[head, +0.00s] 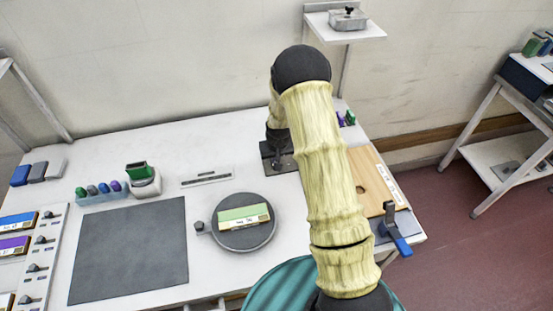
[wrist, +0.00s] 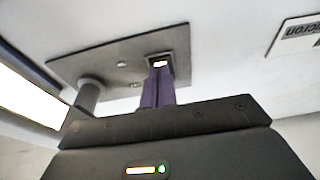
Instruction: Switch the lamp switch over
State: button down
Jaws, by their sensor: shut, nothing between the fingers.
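A dark plate (wrist: 110,68) fills the upper middle of the wrist view. A socket with a small bright white patch (wrist: 158,62) is set near its right end. I take this as the lamp switch, but its lever position cannot be made out. My gripper (wrist: 157,72) is shut, its purple fingers together and empty. The tips overlap the near edge of the socket; touching cannot be told. In the head view the dark plate (head: 267,157) lies at the back of the table, partly covered by my arm, and the fingertips are hard to make out there.
A dark post (wrist: 88,94) rises from the plate's left part, beside a bright panel (wrist: 30,95). A round dark disc (head: 245,237) with a green-topped block, a grey mat (head: 130,250) and a wooden board (head: 368,182) are on the table.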

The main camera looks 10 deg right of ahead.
jog(key=shift+w+r, duration=0.1)
jog(key=shift+w, duration=0.2)
jog(key=shift+w+a+r, duration=0.1)
jog(key=shift+w+a, duration=0.05)
jog(key=shift+r, duration=0.2)
jog(key=p+v, duration=0.1)
jog(key=v, duration=0.1)
jog(key=p+v, duration=0.1)
jog(key=v, duration=0.1)
jog(key=shift+w+d+r+p, duration=0.15)
jog(key=shift+w+d+p, duration=0.05)
jog(key=shift+p, duration=0.1)
jog(key=shift+s+r+b, duration=0.2)
jog(key=shift+b, duration=0.15)
jog(key=s+r+b, duration=0.2)
jog(key=s+r, duration=0.2)
jog(key=r, duration=0.3)
jog(key=shift+s+r, duration=0.15)
jog(key=shift+r, duration=0.25)
